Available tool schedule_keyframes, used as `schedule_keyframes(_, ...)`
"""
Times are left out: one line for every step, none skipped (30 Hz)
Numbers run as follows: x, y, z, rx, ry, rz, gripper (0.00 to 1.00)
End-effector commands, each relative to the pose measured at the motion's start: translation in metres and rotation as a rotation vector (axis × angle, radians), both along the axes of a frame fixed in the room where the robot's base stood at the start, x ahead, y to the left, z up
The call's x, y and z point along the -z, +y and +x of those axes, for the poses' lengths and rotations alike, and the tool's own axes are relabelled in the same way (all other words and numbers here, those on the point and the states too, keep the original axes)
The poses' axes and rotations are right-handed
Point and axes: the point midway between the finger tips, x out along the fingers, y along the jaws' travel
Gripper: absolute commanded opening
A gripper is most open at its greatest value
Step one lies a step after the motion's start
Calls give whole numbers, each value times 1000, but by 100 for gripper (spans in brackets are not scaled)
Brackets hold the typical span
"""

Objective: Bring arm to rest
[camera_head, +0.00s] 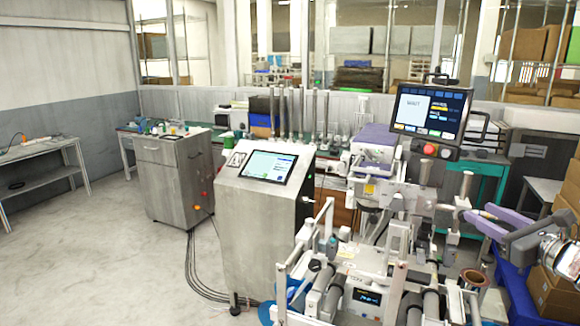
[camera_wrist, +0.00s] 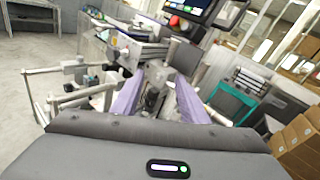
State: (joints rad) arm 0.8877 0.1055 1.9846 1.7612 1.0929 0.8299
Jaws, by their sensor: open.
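My gripper (camera_head: 477,213) reaches in from the right edge of the head view, its two purple fingers pointing left towards the machine (camera_head: 395,200). In the wrist view my gripper (camera_wrist: 156,82) shows both purple fingers spread well apart. No held object shows between them; only machine parts appear in the gap behind. The gripper hangs in the air beside the right part of the machine; I cannot tell the exact distance. The rest of my arm is mostly outside the head view.
A tilted monitor (camera_head: 431,112) with a red button stands above the machine. A steel console (camera_head: 262,220) with a screen is left of it. A brown-rimmed roll (camera_head: 474,278) sits low near my gripper. Cardboard boxes (camera_head: 553,285) stack at right. Open floor lies left.

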Motion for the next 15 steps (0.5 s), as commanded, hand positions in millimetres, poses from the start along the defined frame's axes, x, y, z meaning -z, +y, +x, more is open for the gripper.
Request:
schedule_keyframes(7, 3, -1, -11, 18, -28, 40)
schedule_keyframes(13, 5, -2, -19, 30, -48, 40)
schedule_keyframes(20, 7, -4, -30, 46, -73, 40)
schedule_keyframes(25, 10, -6, -40, 59, -96, 40)
schedule_keyframes(30, 12, -7, -50, 71, -117, 40)
schedule_keyframes(37, 15, -10, -64, 89, -149, 40)
schedule_keyframes(42, 18, -12, -76, 104, -175, 40)
schedule_keyframes(48, 20, -15, -89, 118, -202, 40)
schedule_keyframes(56, 26, -19, -112, 141, -245, 40)
schedule_keyframes(62, 30, -22, -129, 157, -277, 40)
schedule_keyframes(68, 37, -26, -155, 173, -319, 40)
schedule_keyframes(76, 46, -31, -190, 197, -373, 40)
schedule_keyframes(83, 54, -35, -221, 214, -417, 40)
schedule_keyframes(89, 62, -39, -252, 231, -464, 40)
schedule_keyframes(97, 72, -46, -294, 253, -524, 40)
